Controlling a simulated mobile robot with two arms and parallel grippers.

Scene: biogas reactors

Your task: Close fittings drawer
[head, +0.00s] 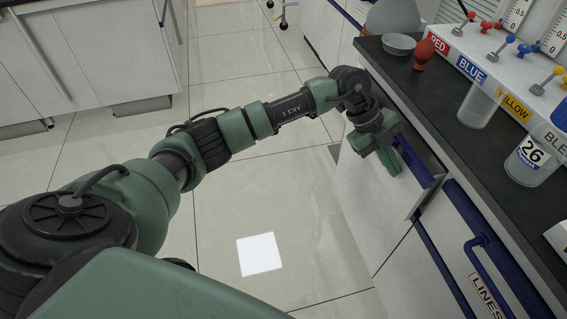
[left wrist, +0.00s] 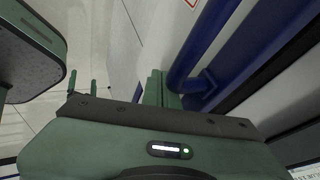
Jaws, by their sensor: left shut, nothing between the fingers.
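A white drawer front (head: 372,205) with a blue handle (head: 412,160) is under the dark counter in the head view. Its label is hidden, so I cannot read whether it says fittings. It appears to stand slightly out from the neighbouring front, with a grey edge showing at its right end. My left gripper (head: 388,160) is shut and empty, pointing down at the handle. In the left wrist view the green fingers (left wrist: 157,88) are close beside the blue handle (left wrist: 195,62); I cannot tell whether they touch. My right gripper is not in view.
The drawer marked LINES (head: 485,292) has a blue handle (head: 482,268) at lower right. The dark counter (head: 440,110) holds a red bulb (head: 423,53), a shallow dish (head: 399,44) and clear containers (head: 480,105). Tiled floor (head: 300,190) left of the drawers is free.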

